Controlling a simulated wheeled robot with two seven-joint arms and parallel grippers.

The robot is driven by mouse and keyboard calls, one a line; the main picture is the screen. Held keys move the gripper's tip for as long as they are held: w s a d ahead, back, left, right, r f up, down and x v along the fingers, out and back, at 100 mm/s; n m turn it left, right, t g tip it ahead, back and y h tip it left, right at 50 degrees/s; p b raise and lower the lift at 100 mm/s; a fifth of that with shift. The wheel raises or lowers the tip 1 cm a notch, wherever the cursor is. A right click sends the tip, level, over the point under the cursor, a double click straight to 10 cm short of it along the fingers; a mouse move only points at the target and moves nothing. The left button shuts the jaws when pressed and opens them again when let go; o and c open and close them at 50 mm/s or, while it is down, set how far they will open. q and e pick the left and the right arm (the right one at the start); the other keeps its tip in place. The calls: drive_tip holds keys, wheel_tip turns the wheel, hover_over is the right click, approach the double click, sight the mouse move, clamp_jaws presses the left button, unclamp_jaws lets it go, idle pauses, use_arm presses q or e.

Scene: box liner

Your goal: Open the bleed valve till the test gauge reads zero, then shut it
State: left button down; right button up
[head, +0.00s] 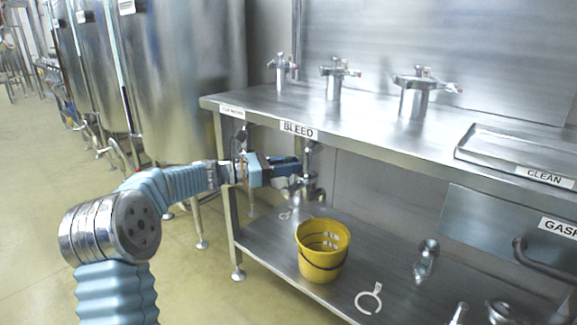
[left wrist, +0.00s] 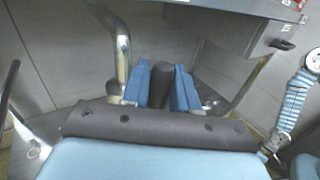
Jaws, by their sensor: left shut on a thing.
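The bleed valve (head: 312,186) is a metal fitting under the table edge, below the BLEED label (head: 298,130). My left gripper (head: 299,169) is at the valve. In the left wrist view, the blue fingers of my left gripper (left wrist: 162,88) stand on either side of a dark grey upright handle (left wrist: 162,76) and are shut on it. The fingers and hand hide part of the valve in the head view. A test gauge with a readable dial cannot be made out in either view. My right gripper does not show.
A yellow bucket (head: 322,250) stands on the lower shelf (head: 262,246), below the valve. A white clamp ring (head: 369,298) lies right of it. Several metal fittings stand on the steel table (head: 371,126), with a CLEAN tray (head: 507,154) at right. Tall tanks (head: 190,80) stand behind left.

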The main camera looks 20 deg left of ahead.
use_arm(q)
drive_tip(key=shift+d, duration=0.1)
idle(0.3)
drive_tip(key=s+d+f+m+y+p, duration=0.2)
drive_tip(key=d+f+m+y, duration=0.5)
drive_tip(key=m+y, duration=0.3)
drive_tip(key=shift+s+f+m+y, duration=0.3)
drive_tip(key=shift+f+m, duration=0.2)
drive_tip(key=shift+f, duration=0.1)
idle(0.5)
idle(0.4)
drive_tip(key=c, duration=1)
unclamp_jaws()
drive_tip(key=shift+f, duration=0.1)
